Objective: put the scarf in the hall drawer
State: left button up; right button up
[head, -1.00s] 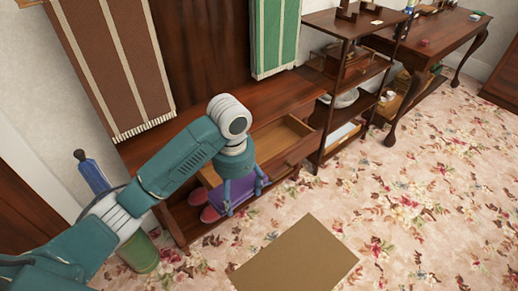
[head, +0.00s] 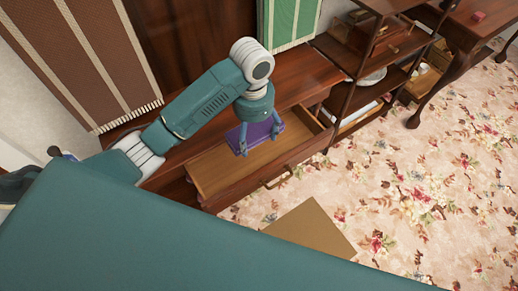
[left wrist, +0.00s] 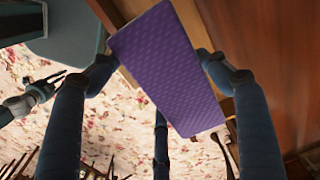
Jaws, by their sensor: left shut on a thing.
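The purple scarf (head: 258,131), a folded flat block, hangs in my left gripper (head: 260,143) above the hall drawer (head: 245,190). The drawer is pulled open from the dark wood bench, and its visible inside is bare. In the left wrist view the scarf (left wrist: 165,65) shows a quilted surface between the fingers of my left gripper (left wrist: 158,75), which is shut on it. The scarf appears tilted there. My right gripper (left wrist: 48,86) shows small at the left of the left wrist view, fingers apart and empty, over the carpet.
A brown mat (head: 310,228) lies on the flowered carpet in front of the drawer. A dark shelf unit (head: 345,98) stands right of the bench. Striped brown (head: 85,60) and green (head: 290,22) cloths hang above. My own teal part hides the lower left.

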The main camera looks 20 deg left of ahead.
pick_arm(q)
jog(key=f, duration=0.2)
jog(key=s+f, duration=0.1)
jog(key=f, duration=0.1)
jog(key=shift+s+a+f, duration=0.1)
jog(key=shift+s+f, duration=0.05)
jog(key=shift+f, duration=0.05)
send_near(254, 167)
jog(key=shift+s+d+f, duration=0.15)
jog(key=shift+s+d, duration=0.05)
jog(key=shift+s, duration=0.25)
jog(key=shift+s+d+f, duration=0.15)
jog(key=shift+s, duration=0.3)
jog(key=shift+f, duration=2.8)
pick_arm(e)
jog(key=shift+s+f, duration=0.2)
jog(key=shift+f, duration=0.05)
pick_arm(q)
jog(key=shift+b, duration=0.3)
jog(key=shift+f, duration=0.2)
jog(key=o, duration=0.9)
jog(key=shift+o, duration=0.2)
